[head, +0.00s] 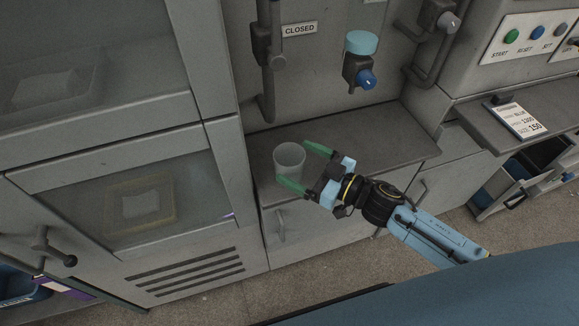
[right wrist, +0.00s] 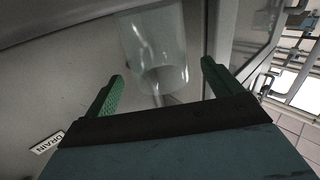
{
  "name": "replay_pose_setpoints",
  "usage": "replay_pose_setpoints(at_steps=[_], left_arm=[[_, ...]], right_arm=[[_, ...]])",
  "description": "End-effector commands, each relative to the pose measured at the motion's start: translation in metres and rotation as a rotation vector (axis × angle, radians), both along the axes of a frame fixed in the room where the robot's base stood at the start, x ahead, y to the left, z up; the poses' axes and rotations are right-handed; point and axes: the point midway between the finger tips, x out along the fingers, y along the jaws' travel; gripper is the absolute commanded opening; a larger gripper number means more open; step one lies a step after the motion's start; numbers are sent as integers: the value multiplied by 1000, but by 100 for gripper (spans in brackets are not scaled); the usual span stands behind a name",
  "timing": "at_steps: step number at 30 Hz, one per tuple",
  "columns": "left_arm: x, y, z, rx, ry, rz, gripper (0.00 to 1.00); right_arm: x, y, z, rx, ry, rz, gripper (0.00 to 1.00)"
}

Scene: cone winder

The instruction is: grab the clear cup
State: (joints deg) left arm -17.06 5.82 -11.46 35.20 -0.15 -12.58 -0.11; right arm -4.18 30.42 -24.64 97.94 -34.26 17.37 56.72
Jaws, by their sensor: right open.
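The clear cup (head: 289,158) stands upright on the grey counter, close to the cabinet on the left. My right gripper (head: 298,165) is open, with its green fingers pointing at the cup. In the head view one finger reaches the cup's front side and the other lies to its upper right. In the right wrist view the cup (right wrist: 155,50) is ahead of the gap between the open fingers (right wrist: 160,80). I cannot tell whether either finger touches it. My left gripper is not in view.
The counter (head: 385,148) is clear to the right of the cup. A pipe with a CLOSED sign (head: 299,29) and a valve with a blue knob (head: 366,79) are on the wall behind. A glass-fronted cabinet (head: 120,190) stands at left.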

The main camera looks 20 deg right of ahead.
Motion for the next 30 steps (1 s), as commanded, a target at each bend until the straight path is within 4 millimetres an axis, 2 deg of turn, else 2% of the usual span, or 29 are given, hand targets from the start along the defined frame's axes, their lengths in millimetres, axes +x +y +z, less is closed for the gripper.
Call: replay_pose_setpoints(at_steps=[6, 15, 26, 30], left_arm=[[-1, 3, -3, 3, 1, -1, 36], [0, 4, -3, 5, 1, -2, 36], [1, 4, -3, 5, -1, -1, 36], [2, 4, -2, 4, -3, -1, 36]], right_arm=[[24, 21, 1, 1, -2, -1, 91], [28, 24, 1, 0, 0, 0, 91], [27, 24, 1, 0, 0, 0, 44], [27, 24, 1, 1, -1, 0, 42]])
